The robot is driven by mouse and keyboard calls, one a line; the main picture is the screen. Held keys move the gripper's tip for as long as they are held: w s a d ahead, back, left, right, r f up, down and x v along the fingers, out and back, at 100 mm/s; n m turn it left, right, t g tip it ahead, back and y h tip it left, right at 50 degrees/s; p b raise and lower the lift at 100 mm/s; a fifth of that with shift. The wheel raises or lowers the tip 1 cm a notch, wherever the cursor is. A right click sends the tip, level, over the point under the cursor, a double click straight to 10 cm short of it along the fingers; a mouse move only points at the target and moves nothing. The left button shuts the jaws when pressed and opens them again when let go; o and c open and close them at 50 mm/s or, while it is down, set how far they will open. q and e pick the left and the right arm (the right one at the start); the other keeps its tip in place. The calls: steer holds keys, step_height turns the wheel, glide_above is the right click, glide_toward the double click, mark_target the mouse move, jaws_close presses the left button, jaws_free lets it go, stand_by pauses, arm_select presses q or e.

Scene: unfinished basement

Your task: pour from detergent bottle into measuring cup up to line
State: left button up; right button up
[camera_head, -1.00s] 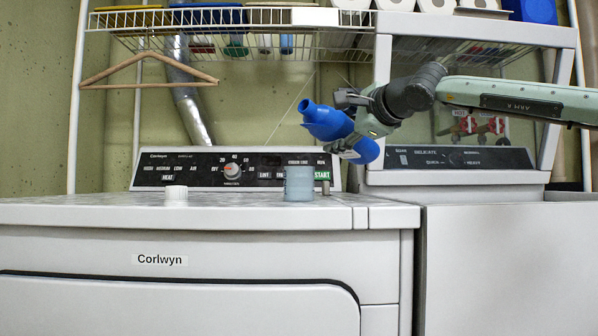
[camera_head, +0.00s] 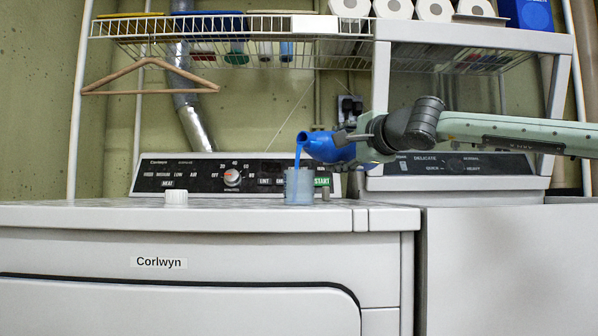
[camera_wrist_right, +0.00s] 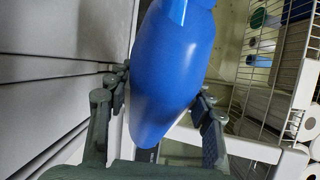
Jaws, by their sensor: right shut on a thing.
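The blue detergent bottle (camera_head: 328,148) is tilted in the head view, its mouth to the left above the measuring cup. A thin blue stream (camera_head: 298,157) runs from its mouth into the cup. The translucent measuring cup (camera_head: 299,187) stands upright on the dryer top and looks bluish; its line and exact level are too small to read. My right gripper (camera_head: 352,147) is shut on the bottle. In the right wrist view the bottle (camera_wrist_right: 172,70) sits between the two fingers (camera_wrist_right: 163,105). My left gripper is not in view.
A white cap (camera_head: 176,194) stands on the dryer top (camera_head: 100,214) to the left. The dryer's control panel (camera_head: 190,173) is behind the cup. A wire shelf (camera_head: 230,27) runs above, with a wooden hanger (camera_head: 150,78) at left. The dryer top's left side is mostly clear.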

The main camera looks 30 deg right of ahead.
steer(key=shift+f+n, duration=0.25)
steer(key=shift+n, duration=0.25)
steer(key=shift+s+r+t, duration=0.1)
steer(key=shift+r+t, duration=0.2)
steer(key=shift+r, duration=0.05)
steer(key=shift+a+r+n, duration=0.1)
steer(key=shift+r+n, duration=0.05)
steer(key=shift+n, duration=0.15)
stand_by(0.7)
